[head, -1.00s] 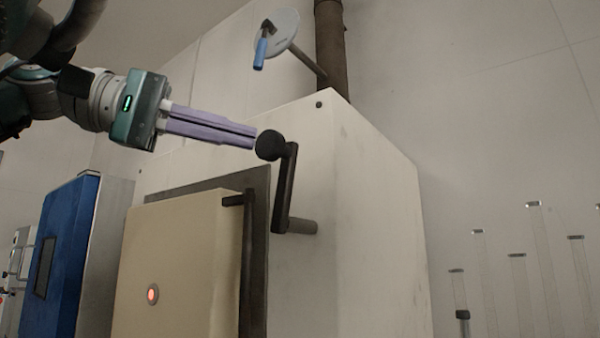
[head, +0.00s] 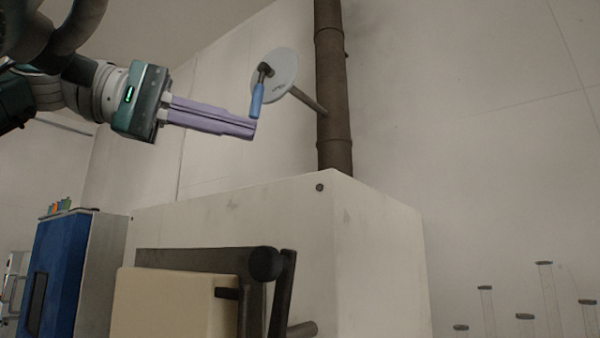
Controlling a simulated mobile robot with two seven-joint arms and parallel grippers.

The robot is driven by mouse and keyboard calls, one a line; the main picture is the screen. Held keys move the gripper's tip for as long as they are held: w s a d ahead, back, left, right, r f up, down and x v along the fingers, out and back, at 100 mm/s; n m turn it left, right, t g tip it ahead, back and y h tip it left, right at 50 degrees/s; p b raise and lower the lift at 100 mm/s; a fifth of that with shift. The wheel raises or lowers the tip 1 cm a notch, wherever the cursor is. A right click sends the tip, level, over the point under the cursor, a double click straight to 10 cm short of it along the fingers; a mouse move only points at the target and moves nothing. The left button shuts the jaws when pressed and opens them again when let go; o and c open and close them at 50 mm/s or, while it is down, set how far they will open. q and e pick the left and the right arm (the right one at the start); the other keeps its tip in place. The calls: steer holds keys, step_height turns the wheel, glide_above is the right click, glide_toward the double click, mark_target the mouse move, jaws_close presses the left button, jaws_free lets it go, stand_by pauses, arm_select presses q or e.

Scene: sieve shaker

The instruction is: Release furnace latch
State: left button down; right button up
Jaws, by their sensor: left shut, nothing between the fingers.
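The furnace is a pale box (head: 385,235) with a cream door (head: 165,300) at its lower front. Its latch is a dark lever (head: 281,295) with a round black knob (head: 265,263) at the top. The lever stands nearly upright, and its pivot shaft (head: 302,328) shows at the bottom edge. My left gripper (head: 252,130) is shut and empty, with its purple fingers pointing right, well above the knob in the picture and apart from it. My right gripper is not in view.
A brown flue pipe (head: 332,90) rises behind the furnace. A round plate (head: 276,70) with a blue-handled lever (head: 257,99) overlaps my fingertips in the picture; I cannot tell contact. A blue cabinet (head: 62,265) stands left. Several clear tubes (head: 550,290) are at lower right.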

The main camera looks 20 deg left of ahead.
arm_select(q)
step_height(320, 180, up, 6)
steer(key=p, duration=0.4)
steer(key=shift+r, duration=0.15)
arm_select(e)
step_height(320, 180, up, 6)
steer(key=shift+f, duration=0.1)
